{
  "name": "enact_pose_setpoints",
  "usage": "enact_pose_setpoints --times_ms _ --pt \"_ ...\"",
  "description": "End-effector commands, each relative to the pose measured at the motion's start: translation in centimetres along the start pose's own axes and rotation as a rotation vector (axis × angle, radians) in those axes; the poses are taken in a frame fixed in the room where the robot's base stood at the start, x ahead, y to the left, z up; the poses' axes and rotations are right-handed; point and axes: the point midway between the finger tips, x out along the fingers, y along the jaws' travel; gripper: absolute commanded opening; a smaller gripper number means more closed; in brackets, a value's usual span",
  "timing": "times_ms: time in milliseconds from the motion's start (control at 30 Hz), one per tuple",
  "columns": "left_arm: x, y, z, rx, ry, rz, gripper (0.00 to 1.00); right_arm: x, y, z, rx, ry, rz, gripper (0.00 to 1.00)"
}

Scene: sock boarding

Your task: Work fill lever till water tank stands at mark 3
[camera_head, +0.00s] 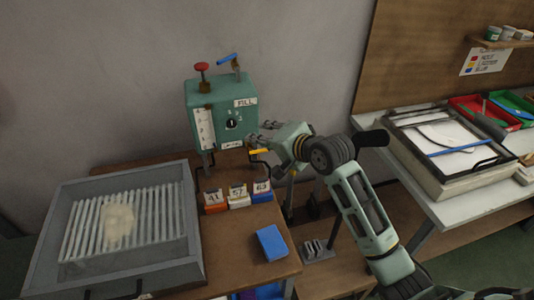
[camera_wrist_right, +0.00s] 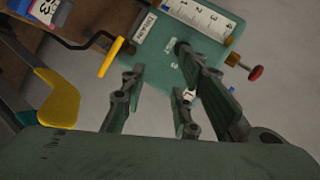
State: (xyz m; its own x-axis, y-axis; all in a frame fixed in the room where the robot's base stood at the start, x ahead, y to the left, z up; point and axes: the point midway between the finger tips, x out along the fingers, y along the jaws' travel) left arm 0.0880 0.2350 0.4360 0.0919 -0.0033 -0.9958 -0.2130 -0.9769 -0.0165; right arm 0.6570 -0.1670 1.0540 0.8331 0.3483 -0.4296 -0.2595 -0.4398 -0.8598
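The green water tank (camera_head: 222,112) stands at the back of the brown table against the wall. Its white gauge strip (camera_head: 204,128) is on the front left; numbered marks show on it in the right wrist view (camera_wrist_right: 205,18), but I cannot tell the water level. A blue-handled lever (camera_head: 228,59) rises from the tank's top, near the FILL label (camera_head: 246,102). A yellow-handled crank (camera_head: 260,152) is low at the right; it also shows in the wrist view (camera_wrist_right: 111,57). My right gripper (camera_head: 264,132) is open and empty by the tank's right front (camera_wrist_right: 160,80). My left gripper is out of view.
A red knob (camera_head: 202,67) tops the tank's left side. A grey ribbed tray (camera_head: 190,225) fills the table's left. Small numbered boxes (camera_head: 238,196) stand below the tank, with a blue block (camera_head: 271,243) in front. A side table (camera_head: 455,210) stands right.

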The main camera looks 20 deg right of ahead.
Motion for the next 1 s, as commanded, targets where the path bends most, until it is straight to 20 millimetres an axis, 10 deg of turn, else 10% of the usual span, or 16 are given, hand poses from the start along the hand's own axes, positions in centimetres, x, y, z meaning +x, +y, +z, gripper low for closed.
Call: enact_pose_setpoints --times_ms 1000 --pt "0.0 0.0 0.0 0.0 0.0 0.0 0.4 -0.8 3.1 2.3 -0.099 -0.02 0.065 0.28"
